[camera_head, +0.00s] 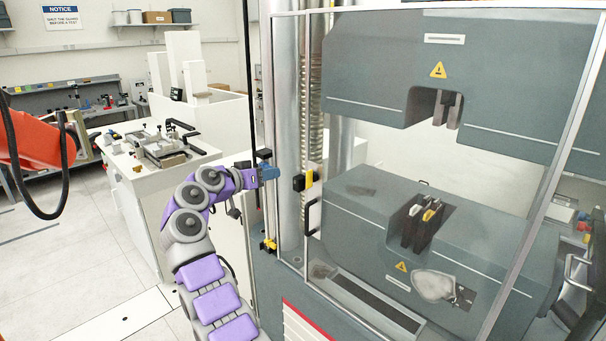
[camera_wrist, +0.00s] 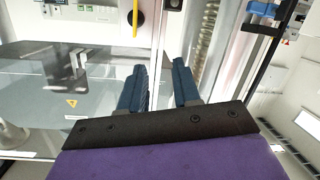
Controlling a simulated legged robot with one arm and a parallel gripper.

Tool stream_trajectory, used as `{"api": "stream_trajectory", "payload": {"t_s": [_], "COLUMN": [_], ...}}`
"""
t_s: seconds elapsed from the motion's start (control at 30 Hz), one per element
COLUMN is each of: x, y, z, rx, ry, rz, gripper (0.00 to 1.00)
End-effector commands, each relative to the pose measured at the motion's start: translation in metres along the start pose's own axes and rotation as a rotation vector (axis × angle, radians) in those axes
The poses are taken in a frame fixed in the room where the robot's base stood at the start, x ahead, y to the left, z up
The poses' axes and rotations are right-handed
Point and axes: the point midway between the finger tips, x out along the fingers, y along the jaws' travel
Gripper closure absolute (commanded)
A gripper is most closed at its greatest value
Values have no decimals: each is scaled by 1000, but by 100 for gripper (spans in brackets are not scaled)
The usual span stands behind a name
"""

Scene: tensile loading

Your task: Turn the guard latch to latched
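The guard latch (camera_head: 305,181) is a black block with a yellow lever on the left frame of the clear guard door. Its yellow lever stands roughly upright. In the wrist view a black round part with a yellow lever (camera_wrist: 135,20) shows at the top edge, partly cut off. My gripper (camera_head: 272,173) is left of the latch in the head view, with an apparent gap between them. In the wrist view its two blue fingers (camera_wrist: 160,85) are apart with nothing between them. The latch lies beyond the fingertips, slightly left of the gap.
The clear guard door has a black handle (camera_head: 313,217) below the latch. A thin vertical post with a yellow-and-black stop (camera_head: 268,244) stands close to my gripper. The testing machine's lower grip block (camera_head: 365,205) is behind the guard. A white bench (camera_head: 150,180) stands left.

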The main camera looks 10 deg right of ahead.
Motion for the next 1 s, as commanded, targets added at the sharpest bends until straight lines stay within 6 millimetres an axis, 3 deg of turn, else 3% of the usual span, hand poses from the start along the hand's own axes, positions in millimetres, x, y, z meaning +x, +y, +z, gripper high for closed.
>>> {"api": "stream_trajectory", "payload": {"t_s": [0.3,0.57,0.77,1.0], "x": [-40,-54,-40,3], "y": [8,22,26,32], "z": [32,48,46,39], "rx": [213,300,307,306], "ry": [126,166,168,169], "rz": [74,105,110,110], "gripper": [68,68,68,68]}}
